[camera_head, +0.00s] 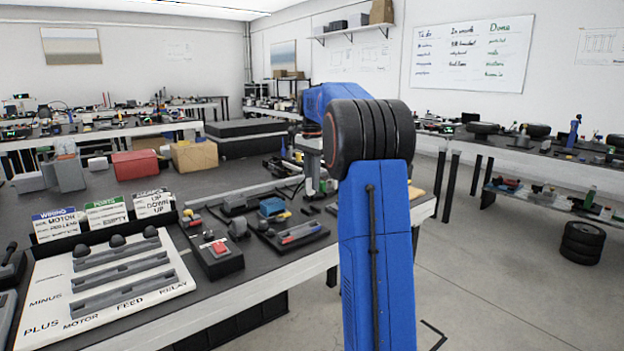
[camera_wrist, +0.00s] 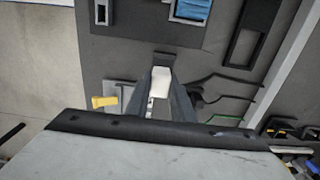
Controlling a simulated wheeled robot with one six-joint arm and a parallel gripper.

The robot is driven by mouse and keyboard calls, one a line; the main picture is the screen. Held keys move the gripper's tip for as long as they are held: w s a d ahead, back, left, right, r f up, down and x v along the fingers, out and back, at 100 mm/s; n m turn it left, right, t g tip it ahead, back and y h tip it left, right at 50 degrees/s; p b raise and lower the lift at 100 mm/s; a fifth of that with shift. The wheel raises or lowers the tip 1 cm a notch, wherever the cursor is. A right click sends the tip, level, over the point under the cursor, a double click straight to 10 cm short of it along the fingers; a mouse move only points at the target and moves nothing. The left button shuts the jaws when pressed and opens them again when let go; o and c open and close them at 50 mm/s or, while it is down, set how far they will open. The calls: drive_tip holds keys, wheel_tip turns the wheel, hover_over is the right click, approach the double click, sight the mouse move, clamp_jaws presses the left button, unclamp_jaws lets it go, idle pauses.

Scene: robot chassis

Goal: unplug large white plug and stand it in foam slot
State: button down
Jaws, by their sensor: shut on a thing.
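My gripper (camera_wrist: 163,88) is shut on a white block-like thing, which I take to be the large white plug (camera_wrist: 160,82). It sits between the two dark fingers in the wrist view. A small dark part lies at its far end; I cannot tell whether they touch. In the head view my gripper (camera_head: 318,187) points down over the far part of the bench, partly hidden by my blue arm. The plug cannot be made out clearly there. A dark block with a rectangular opening (camera_wrist: 246,46) lies at upper right in the wrist view; I cannot tell if it is the foam slot.
A yellow piece (camera_wrist: 104,101) lies left of the fingers, and green and black cables (camera_wrist: 228,98) lie right. A blue part (camera_wrist: 191,10) is ahead. In the head view, a red-button box (camera_head: 218,249) and a white labelled board (camera_head: 105,280) stand on the bench (camera_head: 308,262).

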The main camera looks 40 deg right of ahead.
drive_tip(key=shift+f, duration=2)
drive_tip(key=shift+f, duration=1.3)
drive_tip(key=c, duration=1.5)
unclamp_jaws()
drive_tip(key=shift+o, duration=0.2)
drive_tip(key=shift+r, duration=0.1)
wheel_tip(320, 180, up, 16)
drive_tip(key=shift+r, duration=0.55)
